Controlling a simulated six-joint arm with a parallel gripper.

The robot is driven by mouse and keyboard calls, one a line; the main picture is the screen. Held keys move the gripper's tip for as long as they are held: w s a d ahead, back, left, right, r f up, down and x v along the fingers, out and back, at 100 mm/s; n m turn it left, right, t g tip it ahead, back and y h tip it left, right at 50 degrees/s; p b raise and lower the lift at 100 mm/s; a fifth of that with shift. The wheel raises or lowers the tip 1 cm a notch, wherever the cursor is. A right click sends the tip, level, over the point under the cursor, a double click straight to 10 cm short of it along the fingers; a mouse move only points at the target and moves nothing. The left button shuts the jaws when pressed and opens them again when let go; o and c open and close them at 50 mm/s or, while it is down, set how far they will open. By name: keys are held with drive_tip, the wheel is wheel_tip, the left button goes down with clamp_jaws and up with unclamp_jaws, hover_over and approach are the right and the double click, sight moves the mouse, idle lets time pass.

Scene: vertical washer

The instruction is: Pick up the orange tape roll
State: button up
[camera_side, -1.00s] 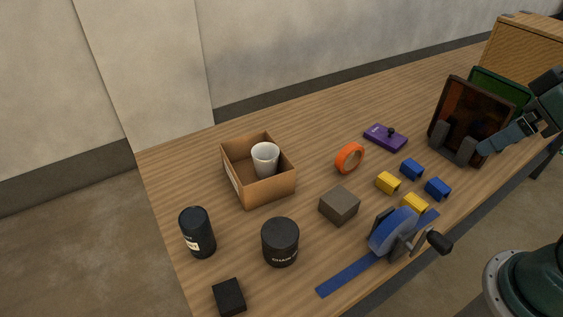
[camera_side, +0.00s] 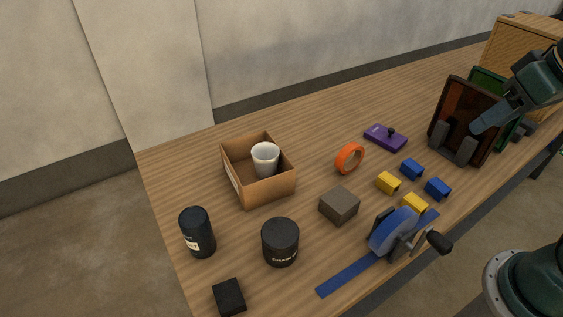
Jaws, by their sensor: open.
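The orange tape roll (camera_side: 342,159) rests on the wooden table near its middle, with its ring opening visible. It is right of the cardboard box and above the grey-brown block in the side view. My gripper (camera_side: 484,127) is at the upper right, in front of the dark-framed amber panel, well to the right of the roll and apart from it. My gripper is open, with nothing seen held in it.
A cardboard box (camera_side: 244,194) holds a white cup (camera_side: 264,157). A purple device (camera_side: 385,137), blue blocks (camera_side: 412,169), yellow blocks (camera_side: 388,182), grey-brown block (camera_side: 339,205) and blue wheel (camera_side: 392,232) surround the roll. The dark-framed panel (camera_side: 466,105) stands right. Table behind the roll is clear.

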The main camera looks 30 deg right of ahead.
drive_tip(key=w+m+g, duration=0.2)
drive_tip(key=w+m, duration=0.2)
drive_tip(key=w, duration=0.4)
drive_tip(key=m+g, duration=0.3)
drive_tip(key=m, duration=0.9)
hover_over(352, 145)
wheel_tip(352, 145, down, 15)
drive_tip(key=shift+s+f, duration=0.2)
drive_tip(key=shift+f, duration=0.1)
drive_tip(key=shift+f, duration=4.2)
drive_tip(key=shift+w+f, duration=0.1)
drive_tip(key=shift+f, duration=2.5)
